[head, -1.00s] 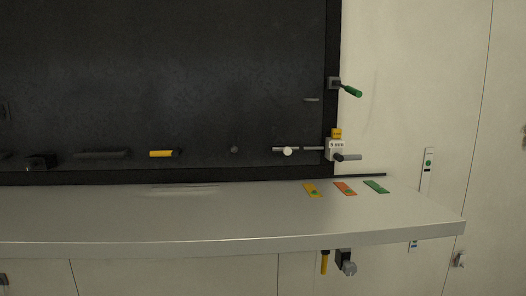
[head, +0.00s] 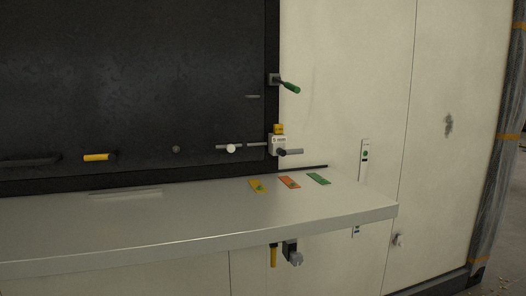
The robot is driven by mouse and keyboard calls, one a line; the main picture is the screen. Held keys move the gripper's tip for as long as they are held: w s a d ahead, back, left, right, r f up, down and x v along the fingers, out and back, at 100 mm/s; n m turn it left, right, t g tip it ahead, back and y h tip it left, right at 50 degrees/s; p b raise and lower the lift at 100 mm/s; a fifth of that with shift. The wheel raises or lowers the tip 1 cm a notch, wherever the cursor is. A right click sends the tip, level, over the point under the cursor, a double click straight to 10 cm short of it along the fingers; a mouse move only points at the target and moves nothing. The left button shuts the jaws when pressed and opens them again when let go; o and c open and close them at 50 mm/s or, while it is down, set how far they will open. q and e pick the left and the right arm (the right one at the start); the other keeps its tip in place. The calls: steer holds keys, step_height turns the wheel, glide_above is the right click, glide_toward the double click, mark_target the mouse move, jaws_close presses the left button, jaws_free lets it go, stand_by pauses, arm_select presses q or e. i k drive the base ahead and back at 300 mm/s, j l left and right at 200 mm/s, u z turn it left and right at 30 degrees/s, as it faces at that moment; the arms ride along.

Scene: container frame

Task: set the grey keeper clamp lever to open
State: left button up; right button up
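A white block (head: 278,142) with a yellow top sits on the right edge of the dark panel's frame. Below the shelf hangs another grey fitting (head: 294,256) on a dark mount. A small grey catch (head: 398,240) is on the pale wall at lower right. I cannot tell for sure which of these is the keeper clamp; the lever on the white block looks the likeliest. Neither of my grippers shows.
A metal shelf (head: 190,228) juts out below the dark panel (head: 130,80). Yellow, orange and green tags (head: 289,182) lie on it. A green-handled lever (head: 289,87) is above the block. A yellow handle (head: 273,256) hangs below the shelf. Pale wall continues right.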

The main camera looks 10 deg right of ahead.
mark_target(283, 152)
steer(key=u, duration=0.8)
steer(key=l+u, duration=0.15)
steer(key=u, duration=0.6)
steer(key=l+u, duration=0.1)
steer(key=u, duration=0.7)
steer(key=l+u, duration=0.1)
steer(key=u, duration=2.25)
steer(key=k+u, duration=0.1)
steer(key=u, duration=1.45)
steer(key=j+u, duration=0.1)
steer(key=u, duration=0.3)
steer(key=k+j+u, duration=0.1)
steer(key=u, duration=0.25)
steer(key=j+u, duration=0.2)
steer(key=u, duration=0.2)
steer(key=j+z, duration=0.1)
steer(key=j, duration=0.5)
steer(key=k+j, duration=0.1)
steer(key=j, duration=0.5)
steer(key=k+j+z, duration=0.15)
steer(key=j, duration=0.5)
steer(key=i+j+z, duration=0.2)
steer(key=j, duration=0.75)
steer(key=j+z, duration=0.2)
steer(key=j, duration=0.75)
steer(key=j+u, duration=0.4)
steer(key=j, duration=0.2)
steer(key=i+j+u, duration=0.15)
steer(key=j+u, duration=0.25)
steer(key=j, duration=0.15)
